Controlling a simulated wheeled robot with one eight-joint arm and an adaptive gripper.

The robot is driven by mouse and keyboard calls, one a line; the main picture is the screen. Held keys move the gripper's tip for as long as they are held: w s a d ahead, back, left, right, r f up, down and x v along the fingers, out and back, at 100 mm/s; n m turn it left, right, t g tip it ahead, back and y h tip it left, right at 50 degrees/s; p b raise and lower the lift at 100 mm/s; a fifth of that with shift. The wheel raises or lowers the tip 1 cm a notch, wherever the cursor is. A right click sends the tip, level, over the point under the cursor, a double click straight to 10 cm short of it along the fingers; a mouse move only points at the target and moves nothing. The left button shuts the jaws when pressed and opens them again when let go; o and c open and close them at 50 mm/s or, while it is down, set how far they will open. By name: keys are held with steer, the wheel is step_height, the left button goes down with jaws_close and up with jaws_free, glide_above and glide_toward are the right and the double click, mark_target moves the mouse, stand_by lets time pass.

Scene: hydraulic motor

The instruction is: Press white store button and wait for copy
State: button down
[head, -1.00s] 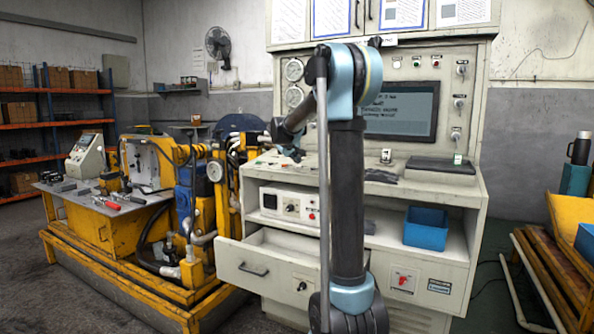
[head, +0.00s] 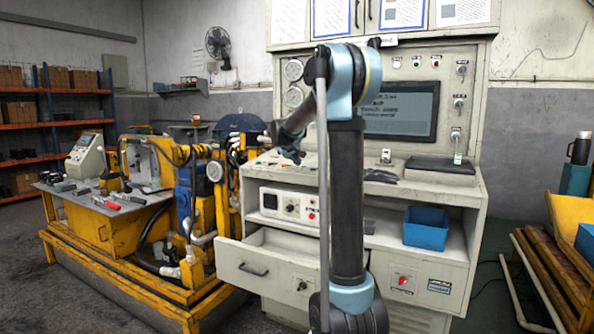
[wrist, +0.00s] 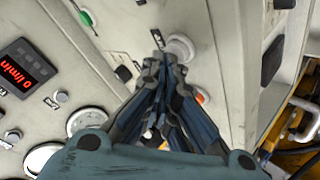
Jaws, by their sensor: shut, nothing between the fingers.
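A white round button (wrist: 181,46) is on the pale control panel in the wrist view, just beyond my fingertips. My gripper (wrist: 162,68) is shut and empty, its tips beside and partly in front of the button's lower left side. I cannot tell whether they touch it. The white button cannot be made out there. The screen (head: 408,112) on the bench shows lines of text too small to read.
A green button (wrist: 86,18), an orange-red one (wrist: 201,98), a red digital display (wrist: 24,70) and several small knobs lie around the tips. The bench has an open drawer (head: 250,268) and a blue bin (head: 426,228). Yellow machinery (head: 110,235) stands close on the left.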

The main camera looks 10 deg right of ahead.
steer(key=shift+f, duration=0.15)
stand_by(0.6)
steer(key=shift+r, duration=0.75)
steer(key=shift+a+r, duration=0.1)
steer(key=r, duration=0.4)
steer(key=shift+s+a+r, duration=0.2)
steer(key=shift+s+r, duration=0.15)
steer(key=shift+r, duration=0.05)
steer(key=shift+s, duration=0.1)
